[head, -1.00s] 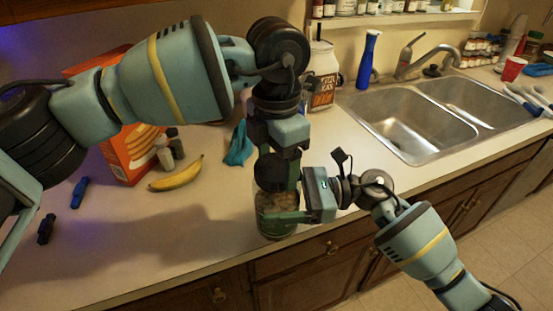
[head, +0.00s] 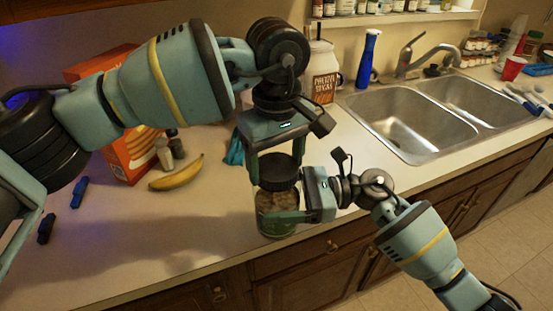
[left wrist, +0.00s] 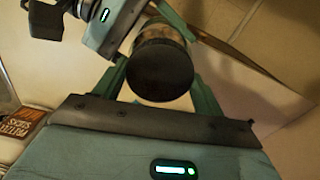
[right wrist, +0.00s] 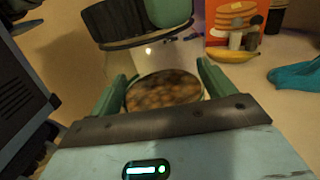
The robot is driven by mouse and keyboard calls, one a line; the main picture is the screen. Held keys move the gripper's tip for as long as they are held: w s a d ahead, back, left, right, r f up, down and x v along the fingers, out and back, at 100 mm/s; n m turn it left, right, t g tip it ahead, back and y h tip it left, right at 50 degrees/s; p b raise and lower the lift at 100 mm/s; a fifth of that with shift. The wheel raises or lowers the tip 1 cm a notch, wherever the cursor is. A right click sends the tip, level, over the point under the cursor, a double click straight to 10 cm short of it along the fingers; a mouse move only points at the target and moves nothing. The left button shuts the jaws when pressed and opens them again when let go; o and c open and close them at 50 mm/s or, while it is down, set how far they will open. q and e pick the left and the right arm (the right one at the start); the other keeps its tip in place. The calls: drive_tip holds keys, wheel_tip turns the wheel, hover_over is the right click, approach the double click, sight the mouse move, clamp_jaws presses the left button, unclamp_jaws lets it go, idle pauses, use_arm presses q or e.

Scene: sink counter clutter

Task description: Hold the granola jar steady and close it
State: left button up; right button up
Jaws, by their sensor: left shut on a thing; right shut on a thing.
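The granola jar (head: 277,203) is clear glass with brown granola inside, standing upright near the counter's front edge.
A banana (head: 177,174), small shakers (head: 165,152) and an orange box (head: 131,152) lie to the left. A teal cloth (head: 235,150) and a white jug (head: 322,72) are behind. The sink (head: 400,120) is at right.

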use_arm(q)
drive_tip(key=o, duration=1.1)
drive_tip(key=shift+r, duration=0.1)
drive_tip(key=shift+r, duration=2.25)
drive_tip(key=shift+c, duration=0.4)
drive_tip(key=n, duration=0.3)
drive_tip(key=r+n, duration=0.1)
drive_tip(key=n, duration=0.6)
drive_tip(key=shift+r+n, duration=0.3)
drive_tip(key=shift+r, duration=0.05)
drive_tip(key=n, duration=0.4)
drive_tip(key=shift+r+n, duration=0.4)
drive_tip(key=n, duration=0.2)
drive_tip(key=r+n, duration=0.1)
drive_tip(key=n, duration=0.2)
